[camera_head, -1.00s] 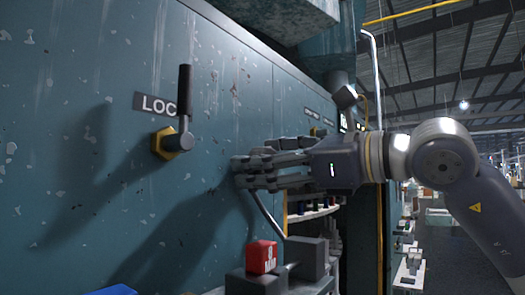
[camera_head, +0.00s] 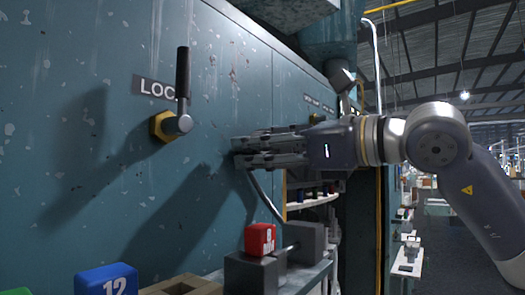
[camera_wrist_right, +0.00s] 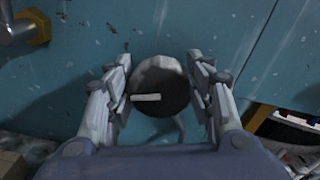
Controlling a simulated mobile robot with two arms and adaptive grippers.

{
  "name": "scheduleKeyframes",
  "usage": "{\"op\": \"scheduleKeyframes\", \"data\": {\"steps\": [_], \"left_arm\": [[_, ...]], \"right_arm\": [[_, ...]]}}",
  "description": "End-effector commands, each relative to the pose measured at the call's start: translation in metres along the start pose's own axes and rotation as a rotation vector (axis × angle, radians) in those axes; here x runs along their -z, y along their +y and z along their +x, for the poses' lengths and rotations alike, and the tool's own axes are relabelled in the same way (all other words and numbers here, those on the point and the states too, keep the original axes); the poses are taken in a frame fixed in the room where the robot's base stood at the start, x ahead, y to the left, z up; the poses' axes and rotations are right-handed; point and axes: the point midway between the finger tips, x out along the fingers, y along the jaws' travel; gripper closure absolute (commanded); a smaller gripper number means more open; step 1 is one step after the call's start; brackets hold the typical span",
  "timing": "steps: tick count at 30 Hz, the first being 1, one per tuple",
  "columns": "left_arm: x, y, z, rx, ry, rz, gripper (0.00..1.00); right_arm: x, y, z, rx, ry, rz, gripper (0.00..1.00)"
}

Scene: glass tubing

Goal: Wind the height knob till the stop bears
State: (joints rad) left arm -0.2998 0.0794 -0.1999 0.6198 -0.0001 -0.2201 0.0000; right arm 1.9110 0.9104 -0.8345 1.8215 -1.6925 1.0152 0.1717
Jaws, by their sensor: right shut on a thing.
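A round dark grey knob (camera_wrist_right: 160,86) with a white mark line pointing left sits on the blue-green panel between my right gripper's fingers in the right wrist view. My right gripper (camera_wrist_right: 160,88) is shut on it, with one finger on each side. In the head view the right gripper (camera_head: 240,152) reaches the panel from the right, and its fingers hide the knob. A thin grey curved rod (camera_head: 267,205) runs down from behind the fingers. I cannot make out a stop. My left gripper is not in view.
A black-handled lever (camera_head: 183,80) on a brass hex fitting stands on the panel to the left, by a partly readable "LOC" label (camera_head: 155,88). Below are a red block (camera_head: 259,239), grey blocks (camera_head: 305,243) and a blue block marked 12 (camera_head: 106,281). An opening with shelves lies right of the panel.

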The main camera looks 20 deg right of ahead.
Motion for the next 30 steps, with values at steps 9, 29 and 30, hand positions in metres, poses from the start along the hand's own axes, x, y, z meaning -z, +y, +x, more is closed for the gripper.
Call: {"op": "scheduleKeyframes", "data": {"steps": [9, 29, 30], "left_arm": [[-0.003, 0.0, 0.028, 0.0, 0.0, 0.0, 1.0], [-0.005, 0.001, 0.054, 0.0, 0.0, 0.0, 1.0], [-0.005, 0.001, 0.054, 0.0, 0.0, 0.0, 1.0]], "right_arm": [[0.002, 0.0, 0.0, 0.0, -0.006, 0.225, 0.75], [0.0, -0.004, -0.001, 0.002, -0.006, 0.605, 0.75], [-0.001, -0.004, -0.001, 0.002, -0.006, 0.613, 0.75]]}}
